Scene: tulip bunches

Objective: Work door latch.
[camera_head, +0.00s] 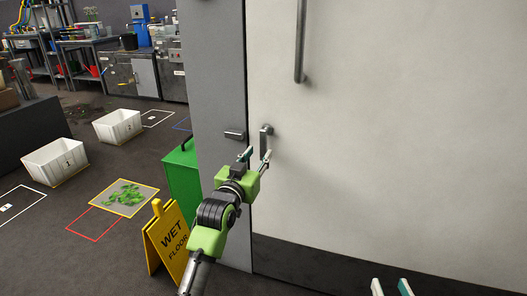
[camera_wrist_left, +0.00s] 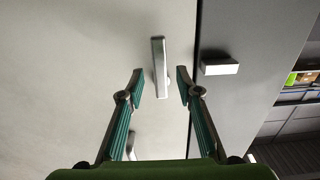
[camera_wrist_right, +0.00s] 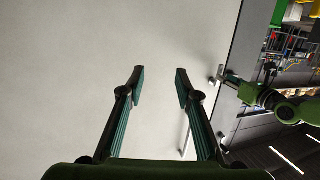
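The door (camera_head: 390,150) is a large pale panel with a dark strip along its bottom. Its latch handle (camera_head: 264,140) is a small grey metal lever near the door's left edge, beside a small block (camera_head: 235,134) on the grey frame. My left gripper (camera_head: 256,154) is open just in front of the latch. In the left wrist view the latch (camera_wrist_left: 160,68) appears ahead, between the two open fingertips (camera_wrist_left: 161,84); contact cannot be told. My right gripper (camera_head: 391,288) is open and empty at the bottom of the head view, facing bare door in the right wrist view (camera_wrist_right: 159,84).
A long vertical bar handle (camera_head: 300,42) is on the door above the latch. A green bin (camera_head: 182,176) and a yellow wet-floor sign (camera_head: 168,243) stand left of the frame near my left arm. White crates (camera_head: 54,162) stand farther left on open floor.

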